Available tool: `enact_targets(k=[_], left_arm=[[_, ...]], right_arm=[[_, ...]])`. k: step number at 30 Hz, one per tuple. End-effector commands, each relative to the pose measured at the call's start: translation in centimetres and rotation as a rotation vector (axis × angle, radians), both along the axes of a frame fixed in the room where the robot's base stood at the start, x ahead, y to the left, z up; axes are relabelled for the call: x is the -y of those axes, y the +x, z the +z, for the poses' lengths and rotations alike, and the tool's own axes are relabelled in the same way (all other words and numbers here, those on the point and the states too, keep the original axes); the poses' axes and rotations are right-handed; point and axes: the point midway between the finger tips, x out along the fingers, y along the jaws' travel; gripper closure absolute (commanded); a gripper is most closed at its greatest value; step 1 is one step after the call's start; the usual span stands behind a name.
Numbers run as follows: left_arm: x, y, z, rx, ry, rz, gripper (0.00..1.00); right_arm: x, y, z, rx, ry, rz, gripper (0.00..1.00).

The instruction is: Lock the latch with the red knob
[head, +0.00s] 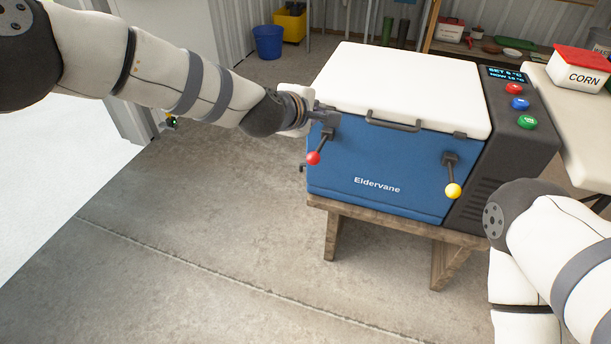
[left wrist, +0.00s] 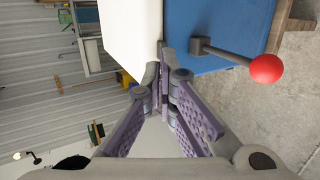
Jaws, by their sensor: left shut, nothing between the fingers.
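The blue cooler (head: 376,165) has its white lid (head: 410,85) down. The latch with the red knob (head: 313,158) is on the left of its front face, its lever hanging down and slightly left. In the left wrist view the red knob (left wrist: 266,69) stands out from the blue face on a grey lever (left wrist: 222,53). My left gripper (head: 328,115) is shut and empty at the lid's front left corner, just above this latch. The shut fingertips (left wrist: 163,82) lie close to the lid edge and apart from the red knob; whether they touch the cooler is unclear.
A second latch with a yellow knob (head: 453,190) hangs down on the right of the front. A lid handle (head: 393,121) lies between the latches. A dark control panel (head: 515,110) has several buttons. The cooler stands on a wooden bench (head: 345,211). Floor in front is clear.

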Motion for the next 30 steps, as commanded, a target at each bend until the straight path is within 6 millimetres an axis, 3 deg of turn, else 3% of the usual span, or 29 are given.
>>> enact_targets(k=[18,30], left_arm=[[0.0,0.0,0.1,0.000,0.000,0.000,1.00],[0.0,0.0,1.8,0.002,0.000,0.000,1.00]], right_arm=[[0.0,0.0,0.0,0.001,0.000,0.000,1.00],[0.0,0.8,1.0,0.025,0.000,0.000,1.00]])
